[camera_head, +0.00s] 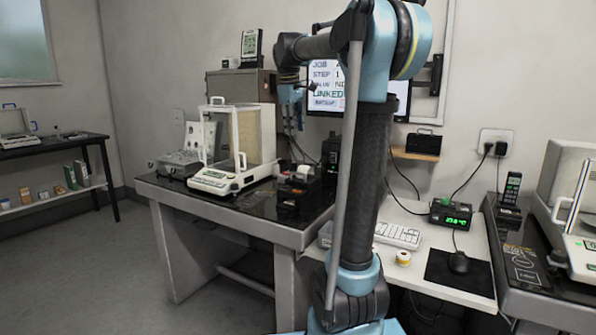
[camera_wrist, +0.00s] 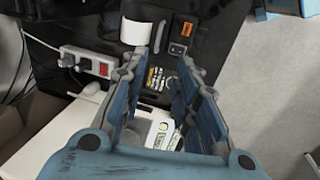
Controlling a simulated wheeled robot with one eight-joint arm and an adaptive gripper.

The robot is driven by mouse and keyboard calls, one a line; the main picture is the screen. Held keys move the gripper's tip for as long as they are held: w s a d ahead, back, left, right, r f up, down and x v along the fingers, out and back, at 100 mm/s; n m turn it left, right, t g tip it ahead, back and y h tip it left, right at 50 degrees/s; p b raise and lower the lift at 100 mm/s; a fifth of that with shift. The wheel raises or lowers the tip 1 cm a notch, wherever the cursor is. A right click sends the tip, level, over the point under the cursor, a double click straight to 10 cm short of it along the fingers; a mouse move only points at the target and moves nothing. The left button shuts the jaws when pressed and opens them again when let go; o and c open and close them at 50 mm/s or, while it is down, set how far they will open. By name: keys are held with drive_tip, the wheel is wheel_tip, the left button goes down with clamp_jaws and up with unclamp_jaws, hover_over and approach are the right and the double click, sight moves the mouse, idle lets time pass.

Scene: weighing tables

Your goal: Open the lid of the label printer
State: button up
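A small dark device with pale and reddish parts (camera_head: 297,192), which looks like the label printer, stands at the right end of the black-topped weighing table. It is small there, and I cannot tell how its lid stands. My gripper (camera_head: 296,122) hangs above and behind it in the head view, pointing down. In the wrist view my gripper (camera_wrist: 162,62) has its two blue fingers apart with nothing between them. Beyond the fingertips are a black surface, a white roll-like piece (camera_wrist: 135,31) and a small orange switch (camera_wrist: 187,29). I cannot tell whether these belong to the printer.
A glass-sided balance (camera_head: 240,145) stands left of the dark device. A monitor (camera_head: 328,85) is behind my arm. A power strip (camera_wrist: 88,64) shows in the wrist view.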

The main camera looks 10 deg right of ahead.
drive_tip(key=w+f, duration=0.1)
drive_tip(key=f, duration=0.4)
drive_tip(key=w+d+f, duration=0.1)
drive_tip(key=f, duration=0.5)
drive_tip(key=w+d+f, duration=0.1)
drive_tip(key=f, duration=0.5)
drive_tip(key=shift+c, duration=0.5)
clamp_jaws()
